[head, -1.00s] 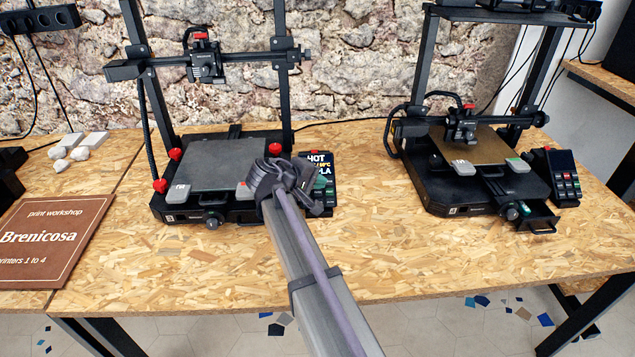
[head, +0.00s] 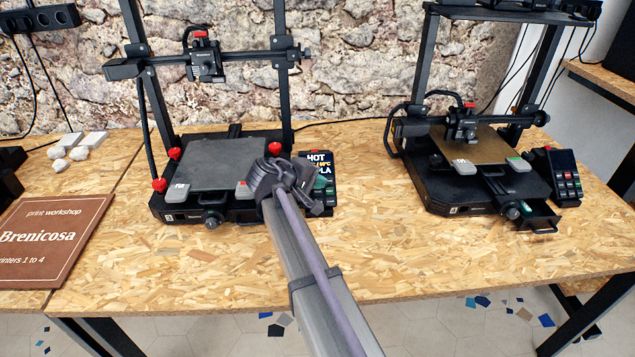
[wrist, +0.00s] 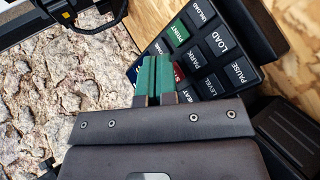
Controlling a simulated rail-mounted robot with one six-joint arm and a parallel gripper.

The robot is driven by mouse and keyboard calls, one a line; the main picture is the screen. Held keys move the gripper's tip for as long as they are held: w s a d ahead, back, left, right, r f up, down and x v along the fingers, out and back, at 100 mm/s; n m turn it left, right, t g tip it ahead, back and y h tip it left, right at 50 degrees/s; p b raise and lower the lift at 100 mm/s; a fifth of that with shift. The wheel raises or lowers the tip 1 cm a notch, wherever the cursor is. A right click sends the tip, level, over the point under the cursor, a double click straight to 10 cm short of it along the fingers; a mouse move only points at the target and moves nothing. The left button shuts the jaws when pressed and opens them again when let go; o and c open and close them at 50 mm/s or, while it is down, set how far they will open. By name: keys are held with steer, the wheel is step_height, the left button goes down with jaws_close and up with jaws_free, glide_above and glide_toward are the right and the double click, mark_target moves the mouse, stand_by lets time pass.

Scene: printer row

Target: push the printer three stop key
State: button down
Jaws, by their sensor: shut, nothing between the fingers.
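A black key panel (wrist: 238,75) with labelled keys fills the upper right of the wrist view. A red key (wrist: 179,73), its label mostly covered, shows beside my gripper's green fingertips (wrist: 155,75). The fingers are together and empty, at the panel's lower left keys. I cannot tell whether they touch a key. The green PRINT key (wrist: 179,33) is uncovered. In the head view my gripper (head: 319,188) is over the lower part of the left printer's panel (head: 318,161), hiding its keys. The panel's screen reads HOT and PLA.
A second printer (head: 478,170) with its own key panel (head: 563,177) stands at the right. A brown sign (head: 52,240) lies at the left. The table's front strip (head: 150,275) is clear. A stone wall (head: 350,60) rises behind.

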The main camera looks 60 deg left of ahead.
steer(key=shift+w+a+f+b, duration=0.1)
steer(key=shift+a+f+b, duration=0.1)
steer(key=shift+f+b, duration=0.1)
stand_by(0.4)
steer(key=shift+r, duration=0.15)
steer(key=shift+s+d+r+p, duration=0.25)
steer(key=shift+d+r+p, duration=0.25)
steer(key=shift+p, duration=0.1)
steer(key=d+r+p, duration=0.1)
steer(key=s+r+p, duration=0.1)
steer(key=d+r+p, duration=0.1)
steer(key=r+p, duration=0.1)
steer(key=shift+s+d, duration=0.2)
steer(key=shift+d, duration=0.1)
stand_by(0.8)
